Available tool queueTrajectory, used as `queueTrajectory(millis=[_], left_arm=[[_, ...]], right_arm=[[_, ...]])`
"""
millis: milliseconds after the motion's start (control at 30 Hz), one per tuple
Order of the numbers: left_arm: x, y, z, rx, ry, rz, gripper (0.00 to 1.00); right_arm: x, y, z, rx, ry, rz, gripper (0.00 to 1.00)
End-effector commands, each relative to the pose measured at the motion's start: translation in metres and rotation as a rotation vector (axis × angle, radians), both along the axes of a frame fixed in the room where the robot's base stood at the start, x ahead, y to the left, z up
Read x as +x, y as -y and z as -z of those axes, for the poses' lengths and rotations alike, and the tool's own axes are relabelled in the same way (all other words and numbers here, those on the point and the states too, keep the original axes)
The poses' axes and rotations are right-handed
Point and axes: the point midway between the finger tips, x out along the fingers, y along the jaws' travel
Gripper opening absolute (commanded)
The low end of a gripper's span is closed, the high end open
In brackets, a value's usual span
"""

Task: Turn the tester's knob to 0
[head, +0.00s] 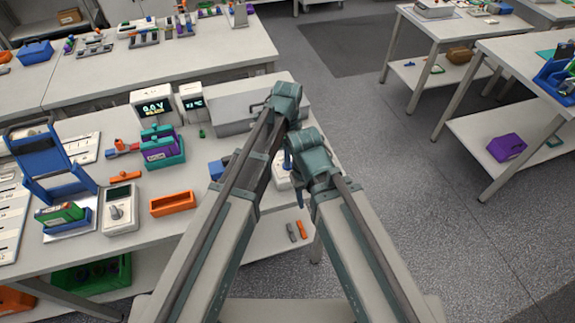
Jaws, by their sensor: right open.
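The tester (120,208) is a white box with a dark screen and a pale round knob (116,212) on its top face. It stands on the left bench. The knob's markings and pointer are too small to read. My right gripper (288,162) is small and partly hidden beside its arm near the bench's right end, open and well to the right of the tester. My left arm rises through the middle of the view and folds back; its gripper is hidden behind the arm. Neither arm touches the tester.
An orange tray (172,204) is right of the tester. A blue stand (50,165) and a green battery pack (60,215) are left of it. Purple and teal packs (160,148), a lit display (153,105) and a grey case (230,110) stand behind.

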Motion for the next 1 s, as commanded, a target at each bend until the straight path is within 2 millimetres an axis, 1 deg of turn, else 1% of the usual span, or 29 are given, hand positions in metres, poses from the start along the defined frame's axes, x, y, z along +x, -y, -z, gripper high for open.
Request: queueTrajectory(millis=[33,200,333,567,600,667,700,867,1000], left_arm=[[0.0,0.0,0.015,0.0,0.0,0.0,0.78],[0.0,0.0,0.031,0.0,0.0,0.0,0.78],[0.0,0.0,0.034,0.0,0.0,0.0,0.78],[0.0,0.0,0.033,0.0,0.0,0.0,0.78],[0.0,0.0,0.033,0.0,0.0,0.0,0.74],[0.0,0.0,0.033,0.0,0.0,0.0,0.63],[0.0,0.0,0.033,0.0,0.0,0.0,0.56],[0.0,0.0,0.033,0.0,0.0,0.0,0.27],[0.0,0.0,0.033,0.0,0.0,0.0,0.02]], right_arm=[[0.0,0.0,0.015,0.0,0.0,0.0,0.5],[0.0,0.0,0.031,0.0,0.0,0.001,0.5],[0.0,0.0,0.034,0.0,0.0,0.002,0.5],[0.0,0.0,0.033,0.0,0.0,0.002,0.5],[0.0,0.0,0.033,0.0,0.0,0.002,0.5],[0.0,0.0,0.033,0.0,0.0,0.002,0.5],[0.0,0.0,0.033,0.0,0.0,0.002,0.5],[0.0,0.0,0.033,0.0,0.0,0.002,0.5],[0.0,0.0,0.033,0.0,0.0,0.002,0.5]])
